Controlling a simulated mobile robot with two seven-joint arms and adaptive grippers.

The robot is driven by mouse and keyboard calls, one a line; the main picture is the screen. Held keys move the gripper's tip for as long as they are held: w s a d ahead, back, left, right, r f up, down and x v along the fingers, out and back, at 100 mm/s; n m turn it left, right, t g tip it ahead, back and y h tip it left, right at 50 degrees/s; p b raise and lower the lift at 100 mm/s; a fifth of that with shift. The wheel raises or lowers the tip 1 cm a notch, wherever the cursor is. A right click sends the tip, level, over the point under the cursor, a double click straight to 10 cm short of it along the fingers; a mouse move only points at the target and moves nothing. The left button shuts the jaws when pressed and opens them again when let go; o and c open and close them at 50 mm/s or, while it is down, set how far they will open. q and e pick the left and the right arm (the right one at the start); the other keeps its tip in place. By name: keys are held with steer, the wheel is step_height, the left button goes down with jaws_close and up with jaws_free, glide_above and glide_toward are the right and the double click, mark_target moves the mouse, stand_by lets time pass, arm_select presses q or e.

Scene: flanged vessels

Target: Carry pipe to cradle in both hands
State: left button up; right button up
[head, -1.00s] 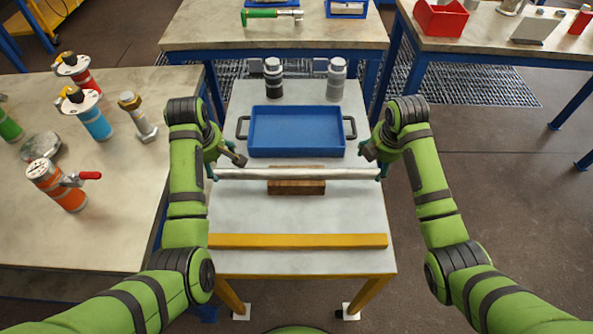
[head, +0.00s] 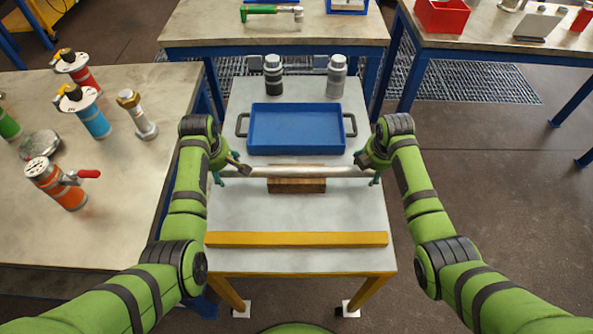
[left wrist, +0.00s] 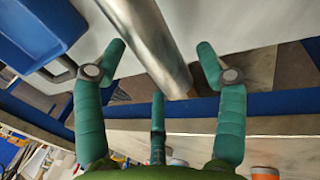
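The pale metal pipe (head: 300,171) lies crosswise on the small table, over a brown wooden block (head: 297,186). My left gripper (head: 220,174) is at the pipe's left end. In the left wrist view its teal fingers (left wrist: 163,52) are spread wide, with the pipe (left wrist: 150,40) between them and gaps on both sides. My right gripper (head: 369,170) is at the pipe's right end, its fingers apart around it; contact there is too small to see. I cannot make out for certain which thing is the cradle.
A blue tray (head: 297,130) with side handles lies just behind the pipe. Two grey-capped bottles (head: 336,77) stand behind it. A yellow bar (head: 297,239) lies along the front edge. The tabletop between bar and block is clear. A bench (head: 90,220) with several vessels stands left.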

arm_select(q)
jaws_close()
arm_select(e)
jaws_close()
arm_select(q)
steer(key=shift+w+r, duration=0.1)
steer(key=shift+r, duration=0.1)
arm_select(e)
steer(key=shift+r, duration=0.15)
